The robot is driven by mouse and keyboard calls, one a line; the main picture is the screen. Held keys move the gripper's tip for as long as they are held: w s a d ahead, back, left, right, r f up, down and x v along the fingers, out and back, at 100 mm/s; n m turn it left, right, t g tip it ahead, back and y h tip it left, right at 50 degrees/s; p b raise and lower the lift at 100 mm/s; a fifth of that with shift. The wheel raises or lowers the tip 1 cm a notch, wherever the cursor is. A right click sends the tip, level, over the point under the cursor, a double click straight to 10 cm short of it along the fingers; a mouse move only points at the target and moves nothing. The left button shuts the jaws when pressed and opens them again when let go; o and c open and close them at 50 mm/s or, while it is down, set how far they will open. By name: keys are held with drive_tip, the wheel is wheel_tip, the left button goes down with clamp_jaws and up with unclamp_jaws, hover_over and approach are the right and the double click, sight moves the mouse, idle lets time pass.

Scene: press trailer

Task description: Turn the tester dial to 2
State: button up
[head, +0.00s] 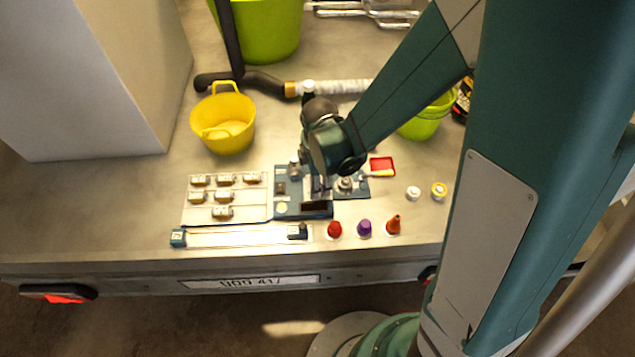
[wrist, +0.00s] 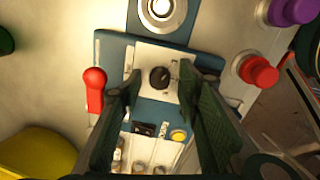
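The tester dial (wrist: 160,79) is a small round black knob on a white plate, set in the blue tester panel (wrist: 113,55). In the wrist view a light pointer mark seems to show on it, but I cannot read the numbers. My gripper (wrist: 158,82) is open, with one dark finger on each side of the dial. Gaps show between the fingers and the knob in this view; I cannot tell how high the tips are. In the head view my gripper (head: 322,187) is over the blue tester (head: 284,209) and hides the dial.
A red-handled lever (wrist: 95,88), a yellow button (wrist: 179,135) and a round silver fitting (wrist: 162,12) lie close around the dial. A yellow bucket (head: 224,120) stands behind left.

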drive_tip(key=shift+c, duration=0.2)
drive_tip(key=c, duration=0.8)
drive_tip(key=shift+c, duration=0.2)
drive_tip(key=shift+m, duration=0.5)
drive_tip(key=m+b, duration=0.1)
drive_tip(key=m, duration=0.3)
drive_tip(key=shift+a+m, duration=0.1)
drive_tip(key=shift+m, duration=0.2)
drive_tip(key=m, duration=0.6)
drive_tip(key=shift+h+b, duration=0.3)
drive_tip(key=shift+b, duration=0.1)
